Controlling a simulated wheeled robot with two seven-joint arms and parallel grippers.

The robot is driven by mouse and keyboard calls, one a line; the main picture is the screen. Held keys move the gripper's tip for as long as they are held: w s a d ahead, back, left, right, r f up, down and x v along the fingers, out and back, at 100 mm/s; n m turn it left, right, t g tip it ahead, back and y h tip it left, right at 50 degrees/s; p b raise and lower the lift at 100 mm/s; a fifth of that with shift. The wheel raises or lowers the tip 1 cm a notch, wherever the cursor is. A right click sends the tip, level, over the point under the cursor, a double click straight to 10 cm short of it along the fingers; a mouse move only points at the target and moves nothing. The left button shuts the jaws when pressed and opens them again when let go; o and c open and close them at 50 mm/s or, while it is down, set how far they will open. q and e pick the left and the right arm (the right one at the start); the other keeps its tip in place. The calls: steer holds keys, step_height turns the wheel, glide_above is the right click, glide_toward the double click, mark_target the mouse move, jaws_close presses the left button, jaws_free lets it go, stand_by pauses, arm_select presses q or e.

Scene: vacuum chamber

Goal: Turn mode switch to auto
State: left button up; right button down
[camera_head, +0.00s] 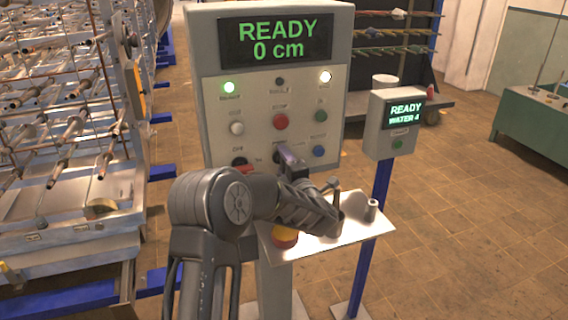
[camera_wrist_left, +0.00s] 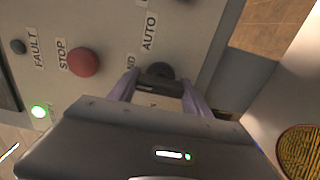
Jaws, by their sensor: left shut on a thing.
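The grey control panel (camera_head: 212,100) stands in front of me, with a screen reading READY, 0 cm. My left gripper (camera_head: 290,160) reaches its lower middle part, below the red stop button (camera_head: 280,121). In the left wrist view, the purple fingers of my left gripper (camera_wrist_left: 160,88) are shut on the black mode switch (camera_wrist_left: 160,71), one on each side of its handle. The AUTO label shows beside the switch; another label, ending in ND, is partly hidden by a finger. I cannot tell which position the handle points to. My right gripper is not in view.
A black knob (camera_head: 240,161) and a blue button (camera_head: 319,152) flank the gripper. Below is a pale shelf (camera_head: 300,246) with a small lever and post. A smaller READY, WATER 4 box (camera_head: 378,142) stands right on a blue post. Racks stand at left.

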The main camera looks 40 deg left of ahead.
arm_select(q)
steer(key=shift+c, duration=0.8)
steer(key=shift+m+b, duration=0.4)
steer(key=shift+m, duration=0.1)
steer(key=shift+f+m+b, duration=0.1)
steer(key=shift+m+b, duration=0.2)
steer(key=shift+m, duration=0.2)
steer(key=m+b, duration=0.1)
steer(key=m, duration=0.5)
steer(key=shift+m+p, duration=0.45)
steer(key=shift+m, duration=1.55)
